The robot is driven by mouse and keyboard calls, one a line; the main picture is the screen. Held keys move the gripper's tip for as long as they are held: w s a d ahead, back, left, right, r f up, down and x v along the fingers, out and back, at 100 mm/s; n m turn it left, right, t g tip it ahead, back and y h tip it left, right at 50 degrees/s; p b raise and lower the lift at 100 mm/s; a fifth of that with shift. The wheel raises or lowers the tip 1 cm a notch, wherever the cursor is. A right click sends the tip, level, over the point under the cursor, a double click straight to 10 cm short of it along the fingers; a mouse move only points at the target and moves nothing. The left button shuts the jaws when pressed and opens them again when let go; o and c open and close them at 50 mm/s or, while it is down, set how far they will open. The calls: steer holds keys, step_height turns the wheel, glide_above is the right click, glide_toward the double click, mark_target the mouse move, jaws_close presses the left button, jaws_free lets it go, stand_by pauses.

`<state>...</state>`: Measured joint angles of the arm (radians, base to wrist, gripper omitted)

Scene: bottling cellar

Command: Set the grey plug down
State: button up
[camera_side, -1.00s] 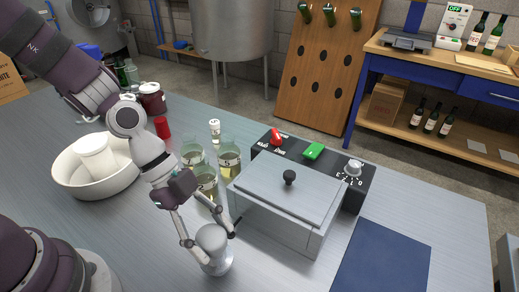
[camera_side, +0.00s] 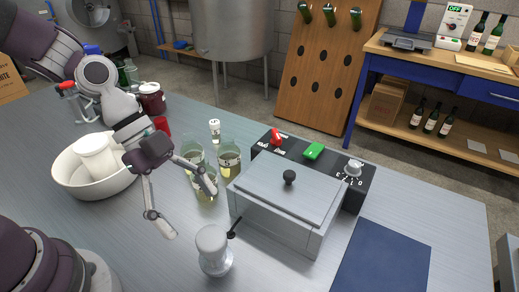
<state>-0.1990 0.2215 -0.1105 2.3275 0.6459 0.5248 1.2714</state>
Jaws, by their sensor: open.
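The grey plug (camera_side: 213,248) stands upright on the metal table (camera_side: 285,272), in front of the lidded steel box. It has a rounded head, a wider base, and a small black lever sticking out to the right. My gripper (camera_side: 190,209) is open and empty, up and to the left of the plug and clear of it. Its two fingers are spread wide. One fingertip overlaps the glass beakers in the picture; I cannot tell whether it touches them.
Several beakers of yellowish liquid (camera_side: 229,160) stand behind the gripper. The steel box (camera_side: 270,215) with a black-knobbed lid is right of the plug, before a black control panel (camera_side: 363,188). A white basin (camera_side: 68,180) is at left, a dark blue mat (camera_side: 382,262) at right.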

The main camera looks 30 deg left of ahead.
steer(key=s+a+r+n+t+y, duration=0.2)
steer(key=a+r+n+t+y, duration=0.3)
steer(key=n, duration=1.2)
steer(key=a+r+y, duration=0.1)
steer(key=a+r, duration=0.3)
steer(key=a, duration=0.2)
steer(key=shift+s+n+y, duration=0.2)
steer(key=shift+n+y, duration=0.1)
